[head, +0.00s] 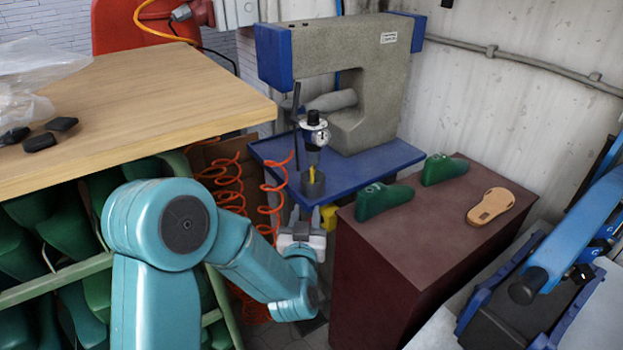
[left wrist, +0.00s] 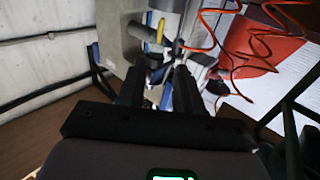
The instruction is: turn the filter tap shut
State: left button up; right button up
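A filter unit (head: 314,140) with a round gauge and black top knob stands in front of the blue machine table, a dark bowl at its lower end. A small yellow piece (head: 312,173) shows at the bowl, and a larger yellow piece (head: 329,216) sits lower; I cannot tell which is the tap. My left gripper (head: 301,230) is just below the bowl, its fingertips unclear there. In the left wrist view its two dark fingers (left wrist: 159,72) are apart, with no object clearly held. A yellow piece (left wrist: 160,32) shows beyond them. My right gripper is not in view.
Orange coiled hoses (head: 272,195) hang close left of the gripper. A maroon cabinet (head: 400,260) with green lasts (head: 384,199) and a tan sole (head: 491,206) stands right. A wooden bench (head: 150,95) fills the upper left. A grey sewing machine (head: 350,75) stands behind.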

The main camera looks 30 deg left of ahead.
aim_at(312, 176)
pick_arm(q)
jog(key=p+x, duration=0.2)
jog(key=x, duration=1.1)
jog(key=shift+w+a+f+p, duration=0.1)
jog(key=shift+w+a+p, duration=0.1)
jog(key=shift+w+p, duration=0.15)
grip_shut()
